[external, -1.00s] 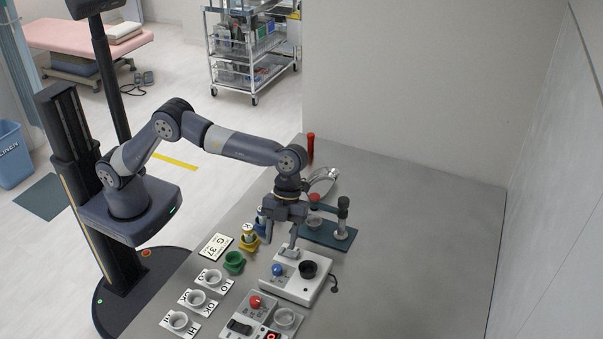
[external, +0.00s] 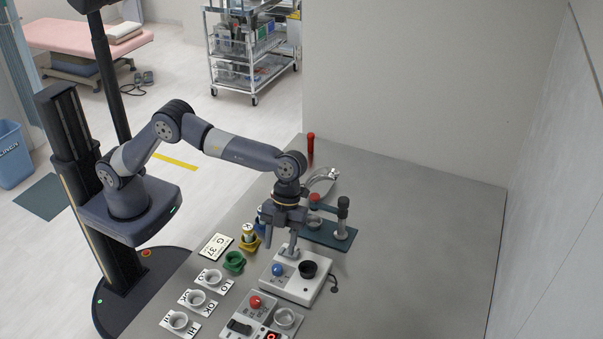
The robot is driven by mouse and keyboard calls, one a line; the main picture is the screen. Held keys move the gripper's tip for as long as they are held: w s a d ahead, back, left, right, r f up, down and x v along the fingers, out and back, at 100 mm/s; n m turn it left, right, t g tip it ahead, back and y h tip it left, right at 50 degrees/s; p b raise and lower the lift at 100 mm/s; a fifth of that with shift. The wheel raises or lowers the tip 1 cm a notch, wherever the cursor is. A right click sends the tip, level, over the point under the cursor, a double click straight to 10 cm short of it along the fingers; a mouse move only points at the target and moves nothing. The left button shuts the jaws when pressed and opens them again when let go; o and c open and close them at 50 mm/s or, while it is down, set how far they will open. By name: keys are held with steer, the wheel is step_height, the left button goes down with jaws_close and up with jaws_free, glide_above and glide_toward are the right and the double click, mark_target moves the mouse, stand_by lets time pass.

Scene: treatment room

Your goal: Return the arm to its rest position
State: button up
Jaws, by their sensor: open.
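My arm (external: 235,148) reaches out over the grey table, bent at the elbow, with its last part pointing down. My gripper (external: 288,248) is open and hangs just above the back part of a white device with a blue knob (external: 278,269) and a black cup (external: 308,269). Nothing shows between the fingers. I cannot tell whether the fingertips touch the device.
A dark green stand (external: 328,234) is close to the gripper's right. Green (external: 234,262) and yellow (external: 249,244) holders stand to its left. White cups on labelled cards (external: 197,299) and a second device (external: 258,315) lie in front. The table's right side (external: 430,230) is clear.

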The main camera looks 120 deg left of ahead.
mark_target(277, 267)
steer(key=x, duration=0.6)
steer(key=shift+d+f, duration=0.1)
steer(key=shift+f, duration=0.1)
steer(key=shift+r, duration=0.1)
steer(key=shift+n, duration=0.3)
